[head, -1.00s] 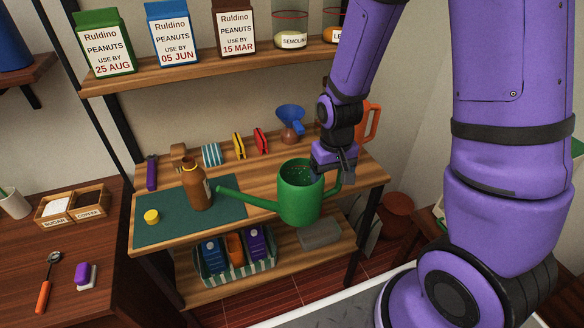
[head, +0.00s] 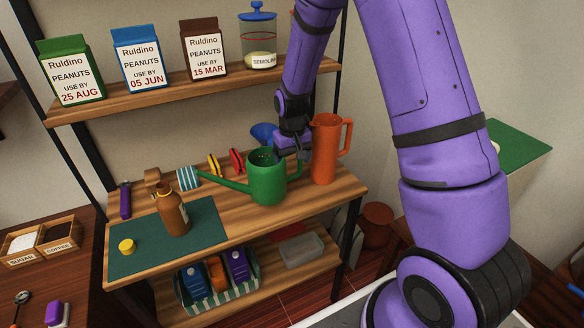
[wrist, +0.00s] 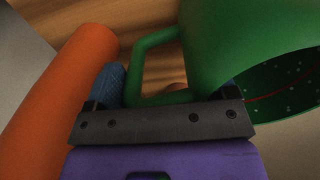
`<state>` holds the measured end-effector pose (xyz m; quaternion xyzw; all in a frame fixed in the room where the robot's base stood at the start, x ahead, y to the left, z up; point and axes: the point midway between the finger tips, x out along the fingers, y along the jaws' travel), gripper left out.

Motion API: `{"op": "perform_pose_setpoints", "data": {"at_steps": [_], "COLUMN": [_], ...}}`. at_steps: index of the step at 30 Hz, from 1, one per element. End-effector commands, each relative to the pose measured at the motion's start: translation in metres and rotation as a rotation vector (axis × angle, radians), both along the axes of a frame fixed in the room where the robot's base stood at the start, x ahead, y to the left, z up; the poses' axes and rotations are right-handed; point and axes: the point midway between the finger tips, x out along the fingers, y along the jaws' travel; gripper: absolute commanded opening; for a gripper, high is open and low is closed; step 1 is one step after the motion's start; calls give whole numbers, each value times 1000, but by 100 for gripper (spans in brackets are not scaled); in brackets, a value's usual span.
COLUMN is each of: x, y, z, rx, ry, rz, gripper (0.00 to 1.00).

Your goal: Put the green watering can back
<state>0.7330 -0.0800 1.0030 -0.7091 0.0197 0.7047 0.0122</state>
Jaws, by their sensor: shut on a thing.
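The green watering can (head: 267,180) is upright over the bare wood of the middle shelf, its spout pointing left. I cannot tell whether its base touches the wood. My gripper (head: 299,153) is shut on the can's handle, on its right side. In the wrist view, the handle of the can (wrist: 152,65) runs down between the fingers of my gripper (wrist: 168,95). The can's open top faces the lower right there, with specks inside.
An orange jug (head: 325,150) stands close right of the can. A blue funnel (head: 262,133) is behind it, partly hidden. Left are a brown bottle (head: 172,210) and a yellow cap (head: 127,246) on the green mat (head: 135,262). Sponges (head: 188,179) stand at the back.

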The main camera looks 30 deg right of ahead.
Motion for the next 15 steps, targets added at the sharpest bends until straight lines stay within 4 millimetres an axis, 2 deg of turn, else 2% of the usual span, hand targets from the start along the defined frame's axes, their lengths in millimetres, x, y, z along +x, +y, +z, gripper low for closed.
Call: {"op": "perform_pose_setpoints", "data": {"at_steps": [1,9,15], "x": [5,3,4], "y": [-1,-1,-1], "z": [0,-34,-35], "rx": [0,0,0], "ry": [-1,1,-1], "rz": [-1,0,0], "gripper": [30,30,30]}}
